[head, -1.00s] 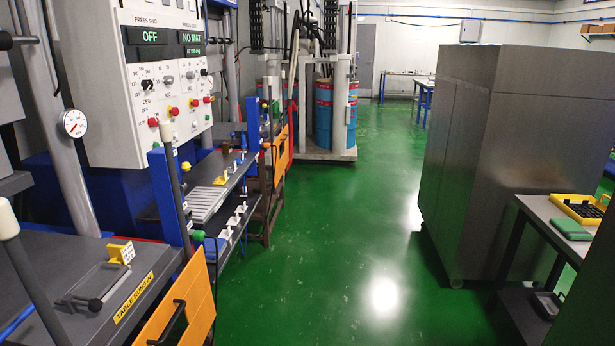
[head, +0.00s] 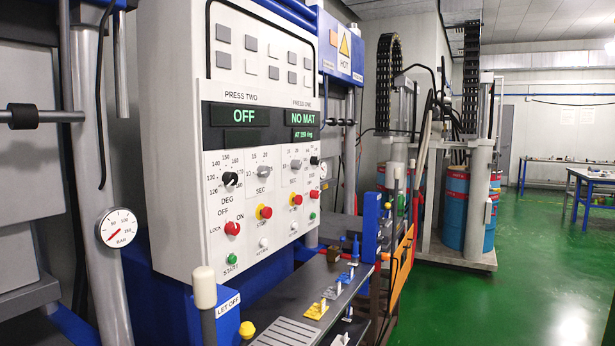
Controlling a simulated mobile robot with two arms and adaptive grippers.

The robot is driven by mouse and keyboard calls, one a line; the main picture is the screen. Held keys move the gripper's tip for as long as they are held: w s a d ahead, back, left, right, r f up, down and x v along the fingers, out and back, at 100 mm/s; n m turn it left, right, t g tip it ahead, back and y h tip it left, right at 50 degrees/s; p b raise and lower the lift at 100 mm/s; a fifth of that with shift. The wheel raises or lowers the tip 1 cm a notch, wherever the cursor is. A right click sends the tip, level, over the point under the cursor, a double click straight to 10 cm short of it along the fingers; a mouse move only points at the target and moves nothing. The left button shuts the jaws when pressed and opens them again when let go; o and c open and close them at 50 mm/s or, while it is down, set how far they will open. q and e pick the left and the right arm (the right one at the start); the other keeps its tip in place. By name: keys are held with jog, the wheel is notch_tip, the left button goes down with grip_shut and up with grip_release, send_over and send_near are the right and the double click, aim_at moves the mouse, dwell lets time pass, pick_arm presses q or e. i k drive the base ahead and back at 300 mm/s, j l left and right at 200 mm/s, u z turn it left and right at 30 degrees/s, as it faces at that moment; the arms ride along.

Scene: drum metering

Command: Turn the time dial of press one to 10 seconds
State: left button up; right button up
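The grey control panel (head: 172,215) stands left of centre, with a PRESS TWO side and a PRESS ONE side. The press one time dial (head: 296,164) is a small grey knob marked SEC, under the press one display (head: 303,117), which reads NO MAT. Its pointer setting is too small to read. The press one temperature dial (head: 314,161) is just right of it. The similar press two time dial (head: 263,171) is to its left, and the black press two DEG dial (head: 230,179) is farther left. Neither gripper shows.
Red, yellow and green buttons (head: 296,199) sit below the dials. Green floor (head: 480,300) is clear at right.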

aim_at(295, 164)
jog(key=i+l+u, duration=0.2)
jog(key=u, duration=0.25)
jog(key=i+l+u, duration=0.2)
jog(key=u, duration=0.2)
jog(key=i+l+u, duration=0.1)
jog(key=l+u, duration=0.35)
jog(key=i+l+u, duration=0.1)
jog(key=u, duration=0.35)
jog(key=l, duration=0.1)
